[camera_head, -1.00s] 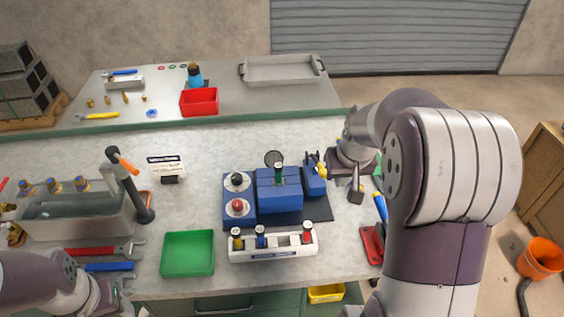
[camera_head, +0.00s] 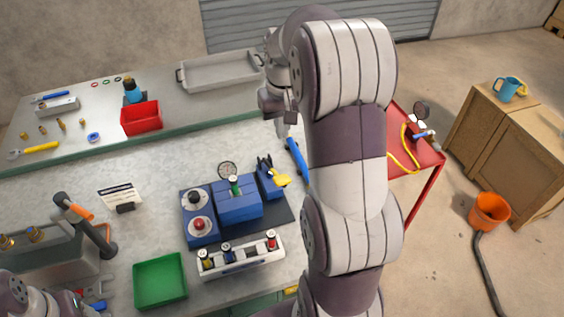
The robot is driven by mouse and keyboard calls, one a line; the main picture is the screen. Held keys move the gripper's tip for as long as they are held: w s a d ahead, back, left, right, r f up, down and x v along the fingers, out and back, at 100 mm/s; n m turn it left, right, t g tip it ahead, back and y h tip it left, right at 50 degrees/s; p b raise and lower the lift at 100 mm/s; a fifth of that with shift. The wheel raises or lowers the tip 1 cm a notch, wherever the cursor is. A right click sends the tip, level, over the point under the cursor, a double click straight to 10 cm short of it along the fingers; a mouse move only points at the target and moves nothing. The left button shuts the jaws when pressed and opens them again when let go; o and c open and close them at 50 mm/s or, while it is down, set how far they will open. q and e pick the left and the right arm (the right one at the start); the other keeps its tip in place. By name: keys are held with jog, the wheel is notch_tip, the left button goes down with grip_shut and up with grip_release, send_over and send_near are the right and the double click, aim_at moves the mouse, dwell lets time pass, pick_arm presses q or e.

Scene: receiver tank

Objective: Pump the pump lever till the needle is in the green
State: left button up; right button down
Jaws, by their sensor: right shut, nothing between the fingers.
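No needle can be read in the head view, and I cannot tell for sure which part is the pump lever. A blue bar (camera_head: 297,160) slants on the bench, partly behind my right arm, and may be the lever. My right gripper (camera_head: 283,130) is shut and empty, pointing down just behind the bar's far end. I cannot tell whether they touch.
A blue unit (camera_head: 237,200) with knobs stands mid-bench, a white rack (camera_head: 240,257) in front. A green tray (camera_head: 160,281) and a hammer (camera_head: 85,222) are to the left. A yellow hose (camera_head: 403,150) lies on the cart. An orange bucket (camera_head: 489,211) stands on the floor.

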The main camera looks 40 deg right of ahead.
jog(key=b, duration=0.4)
send_over(282, 177)
jog(key=w, duration=0.2)
notch_tip(282, 177, down, 6)
jog(key=f+b, duration=0.2)
jog(key=f, duration=0.1)
jog(key=shift+s+d+f, duration=0.2)
jog(key=shift+f, duration=0.05)
jog(key=f, duration=0.2)
jog(key=s+f, duration=0.1)
jog(key=shift+a+f+p, duration=0.1)
jog(key=shift+f+p, duration=0.25)
jog(key=shift+f, duration=0.05)
jog(key=shift+s+f, duration=0.1)
jog(key=shift+f, duration=0.2)
pick_arm(q)
jog(key=f, duration=0.2)
jog(key=w+f, duration=0.1)
jog(key=f, duration=0.2)
jog(key=shift+w+d+f, duration=0.15)
jog(key=shift+d+f, duration=0.1)
jog(key=shift+f, duration=0.15)
pick_arm(e)
jog(key=shift+s+a+f, duration=0.15)
jog(key=shift+s, duration=0.1)
pick_arm(q)
jog(key=shift+w, duration=0.1)
